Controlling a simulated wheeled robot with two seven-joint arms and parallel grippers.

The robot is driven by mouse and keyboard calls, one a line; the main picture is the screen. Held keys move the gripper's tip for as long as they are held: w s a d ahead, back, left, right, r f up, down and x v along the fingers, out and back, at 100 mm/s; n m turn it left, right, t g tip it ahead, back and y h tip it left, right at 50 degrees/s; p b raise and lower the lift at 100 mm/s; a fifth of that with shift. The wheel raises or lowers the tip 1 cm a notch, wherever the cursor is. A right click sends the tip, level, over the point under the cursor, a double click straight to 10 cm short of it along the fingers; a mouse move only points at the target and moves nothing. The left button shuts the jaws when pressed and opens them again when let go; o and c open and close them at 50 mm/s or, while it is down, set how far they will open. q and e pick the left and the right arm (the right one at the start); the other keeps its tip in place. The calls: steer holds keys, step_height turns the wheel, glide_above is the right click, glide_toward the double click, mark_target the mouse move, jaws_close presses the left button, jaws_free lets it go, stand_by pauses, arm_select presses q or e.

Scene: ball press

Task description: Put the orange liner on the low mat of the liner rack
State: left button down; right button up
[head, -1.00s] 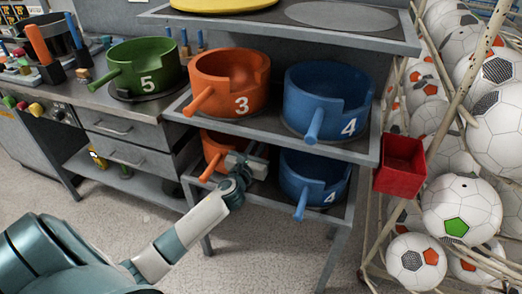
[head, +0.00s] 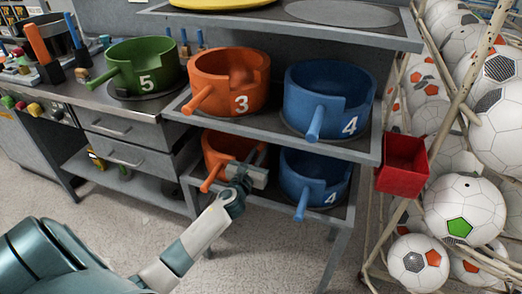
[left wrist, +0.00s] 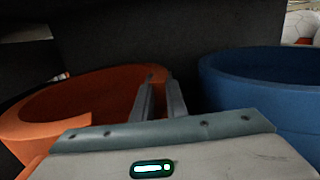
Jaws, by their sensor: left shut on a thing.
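The orange liner (head: 218,147), a round tub with a stub handle, is at the low shelf of the rack, left of a blue liner marked 4 (head: 310,183). My left gripper (head: 246,170) is shut on its right-hand wall. In the left wrist view the fingers (left wrist: 158,100) close over the right rim of the orange liner (left wrist: 60,100), with the blue liner (left wrist: 265,85) close on the right. The low mat under the orange liner is hidden, and I cannot tell whether the liner touches it. My right gripper is not in view.
The shelf above (head: 262,126) holds another orange liner marked 3 (head: 222,82) and a blue liner marked 4 (head: 325,98), leaving limited headroom. A green liner (head: 143,68) stands on the left bench. A red bin (head: 403,165) and a ball cage are at the right.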

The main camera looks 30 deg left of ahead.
arm_select(q)
steer(key=c, duration=1.8)
jaws_free()
steer(key=shift+o, duration=0.2)
steer(key=v, duration=1.2)
